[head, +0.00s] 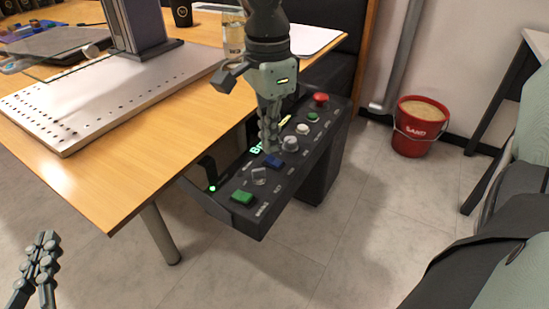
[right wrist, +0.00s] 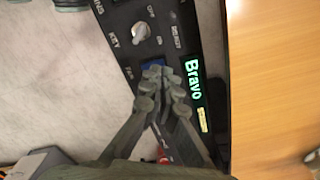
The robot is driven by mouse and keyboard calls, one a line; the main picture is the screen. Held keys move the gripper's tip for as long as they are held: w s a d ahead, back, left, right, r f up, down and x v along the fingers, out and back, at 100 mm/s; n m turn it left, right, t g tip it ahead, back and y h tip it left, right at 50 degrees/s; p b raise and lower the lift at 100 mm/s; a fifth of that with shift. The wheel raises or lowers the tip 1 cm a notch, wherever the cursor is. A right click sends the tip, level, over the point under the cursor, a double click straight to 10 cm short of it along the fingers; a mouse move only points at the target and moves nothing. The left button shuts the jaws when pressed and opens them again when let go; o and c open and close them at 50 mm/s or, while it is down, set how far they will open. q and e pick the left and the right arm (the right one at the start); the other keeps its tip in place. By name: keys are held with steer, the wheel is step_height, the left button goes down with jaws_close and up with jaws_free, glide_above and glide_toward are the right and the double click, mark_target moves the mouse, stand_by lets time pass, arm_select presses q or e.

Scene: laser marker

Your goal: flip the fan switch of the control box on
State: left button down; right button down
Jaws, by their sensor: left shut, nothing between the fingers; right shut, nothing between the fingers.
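The black control box (head: 222,212) hangs beside the wooden table's edge in the head view. Its blue fan switch (head: 273,162) lies between a grey knob (head: 260,177) and several other controls. In the right wrist view the blue switch (right wrist: 152,67) shows beside the FAN label, partly hidden by my fingertips. My right gripper (head: 269,147) is shut and empty, pointing down at the blue switch, at or just above it. I cannot tell whether it touches. Its fingers also show in the right wrist view (right wrist: 158,84). My left gripper (head: 48,238) is shut and empty at the lower left, away from the box.
A red emergency button (head: 320,99) and a green button (head: 242,197) are at opposite ends of the panel. The wooden table (head: 110,190) carries a perforated metal plate (head: 120,100). A red sand bucket (head: 410,140) stands right of the box.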

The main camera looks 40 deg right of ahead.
mark_target(270, 158)
steer(key=shift+f+b, duration=1.1)
steer(key=shift+b, duration=0.05)
stand_by(0.8)
steer(key=shift+r, duration=0.15)
steer(key=shift+r+p, duration=1.9)
steer(key=shift+r, duration=1.55)
